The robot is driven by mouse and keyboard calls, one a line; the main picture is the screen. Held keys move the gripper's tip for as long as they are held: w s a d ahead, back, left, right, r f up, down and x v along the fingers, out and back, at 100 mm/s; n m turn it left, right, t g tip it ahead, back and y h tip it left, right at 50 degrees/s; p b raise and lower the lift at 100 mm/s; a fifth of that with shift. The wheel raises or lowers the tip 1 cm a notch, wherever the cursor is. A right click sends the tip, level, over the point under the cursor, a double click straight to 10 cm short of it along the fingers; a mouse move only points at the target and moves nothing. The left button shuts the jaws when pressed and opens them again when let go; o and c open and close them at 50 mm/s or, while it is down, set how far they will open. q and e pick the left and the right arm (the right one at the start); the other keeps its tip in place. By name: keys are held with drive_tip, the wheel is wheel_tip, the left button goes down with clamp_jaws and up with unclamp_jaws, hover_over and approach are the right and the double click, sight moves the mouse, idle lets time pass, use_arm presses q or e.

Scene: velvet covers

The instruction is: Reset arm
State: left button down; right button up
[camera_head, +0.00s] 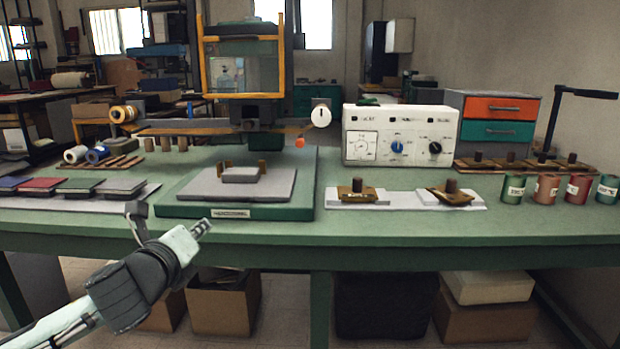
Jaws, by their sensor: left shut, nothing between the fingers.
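My left gripper (201,229) is in the lower left, in front of the green table's front edge. It is shut and empty, its fingers pointing up and to the right. My right gripper is out of view. Several velvet-like covers, including a red cover (42,186) and a green cover (79,186), lie in a row on a pale board (140,199) at the table's left. A press (242,212) with a green base stands behind and right of my gripper, with a grey block on its plate.
The green table (400,229) spans the view. A white control box (400,135) stands at its back. Brass stamps (357,191) rest on white pads in front of it. Several labelled cans (546,188) stand at the right. Cardboard boxes (224,304) sit below the table.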

use_arm(q)
drive_tip(key=s+a+f+n+g+y, duration=0.1)
drive_tip(key=s+f+n+g, duration=0.25)
drive_tip(key=f+n, duration=0.75)
drive_tip(key=s+a+f+n+g, duration=0.2)
drive_tip(key=s+f+n+g, duration=0.15)
drive_tip(key=f, duration=1.35)
drive_tip(key=s+a+f+n+g, duration=0.2)
drive_tip(key=s+f+n, duration=0.4)
drive_tip(key=s+f, duration=0.5)
drive_tip(key=s+a+f+n+g, duration=0.1)
drive_tip(key=s+f+n+g, duration=0.2)
drive_tip(key=s+f+n, duration=0.4)
drive_tip(key=s+f, duration=0.4)
drive_tip(key=s, duration=0.2)
drive_tip(key=shift+s+a+f+g+y, duration=0.2)
drive_tip(key=shift+s+a+g+y, duration=0.1)
drive_tip(key=shift+a+g+y, duration=0.1)
